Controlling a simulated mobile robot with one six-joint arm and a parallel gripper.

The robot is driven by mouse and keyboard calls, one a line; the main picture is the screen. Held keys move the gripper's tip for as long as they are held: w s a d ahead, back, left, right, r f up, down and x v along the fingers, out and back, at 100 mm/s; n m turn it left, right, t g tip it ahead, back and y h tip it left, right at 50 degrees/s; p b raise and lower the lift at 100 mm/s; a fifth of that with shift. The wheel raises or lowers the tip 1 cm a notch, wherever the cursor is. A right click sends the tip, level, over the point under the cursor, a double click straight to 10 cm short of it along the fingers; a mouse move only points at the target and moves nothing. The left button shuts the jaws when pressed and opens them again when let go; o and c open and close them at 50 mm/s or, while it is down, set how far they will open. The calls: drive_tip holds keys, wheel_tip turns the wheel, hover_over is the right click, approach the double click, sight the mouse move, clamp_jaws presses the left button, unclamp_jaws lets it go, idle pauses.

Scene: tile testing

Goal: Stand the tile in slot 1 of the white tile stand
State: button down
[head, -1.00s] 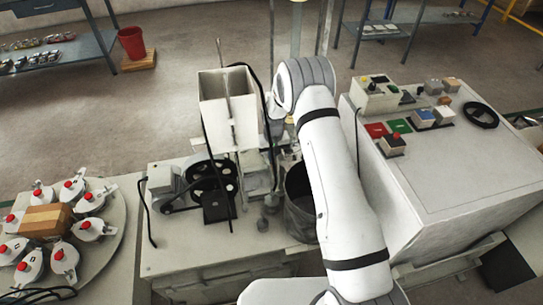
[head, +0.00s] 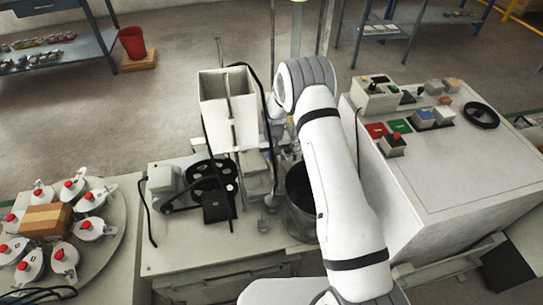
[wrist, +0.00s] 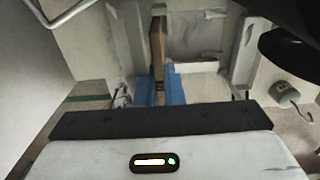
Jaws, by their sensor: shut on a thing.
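My gripper (wrist: 157,88), with blue fingers, is shut on a thin brown tile (wrist: 158,45) in the wrist view. The tile is upright and seen nearly edge-on between the fingers. In the head view my white arm hides the gripper and tile. I cannot pick out the white tile stand or its slot 1 for certain in either view.
A dark bucket (head: 300,190) stands just left of my arm. Left of it is a machine with a tall white hopper (head: 229,110). A grey cabinet (head: 455,170) with small blocks on top is at right. A hook weight (wrist: 291,94) shows in the wrist view.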

drive_tip(key=shift+r, duration=0.15)
drive_tip(key=shift+r, duration=0.2)
wheel_tip(320, 180, up, 10)
drive_tip(key=p, duration=0.4)
drive_tip(key=shift+r, duration=0.2)
idle(0.8)
idle(0.5)
